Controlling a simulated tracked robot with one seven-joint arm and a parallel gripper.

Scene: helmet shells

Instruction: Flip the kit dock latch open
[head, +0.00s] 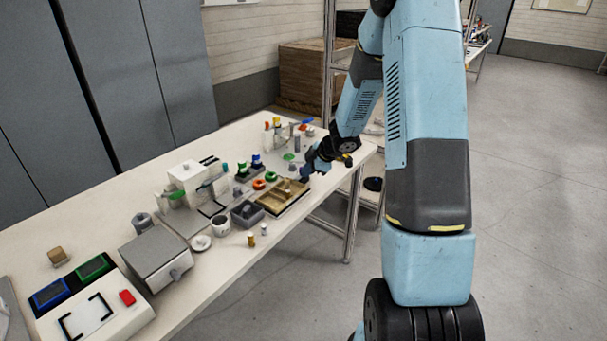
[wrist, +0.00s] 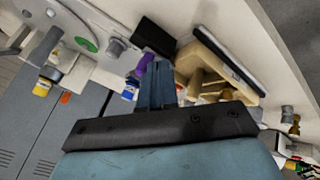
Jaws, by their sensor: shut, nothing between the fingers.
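My gripper (head: 306,174) is at the far right end of the white table, just beyond the wooden tray. Its two blue-grey fingers (wrist: 157,82) are together and hold nothing. No part is clearly recognisable as the kit dock latch. Close to the fingers in the wrist view are a purple piece (wrist: 145,64), a black block (wrist: 153,38) and the tan tray (wrist: 212,40). A pale board beyond carries a green disc (wrist: 87,44) and grey posts (wrist: 117,46). I cannot tell whether the fingers touch any of these.
The wooden tray (head: 271,209), a grey bin (head: 247,218) and a white mug (head: 221,227) stand along the table's near edge. A grey box (head: 155,260) and a panel with a red button (head: 127,297) are further left. Bottles and rings crowd the middle.

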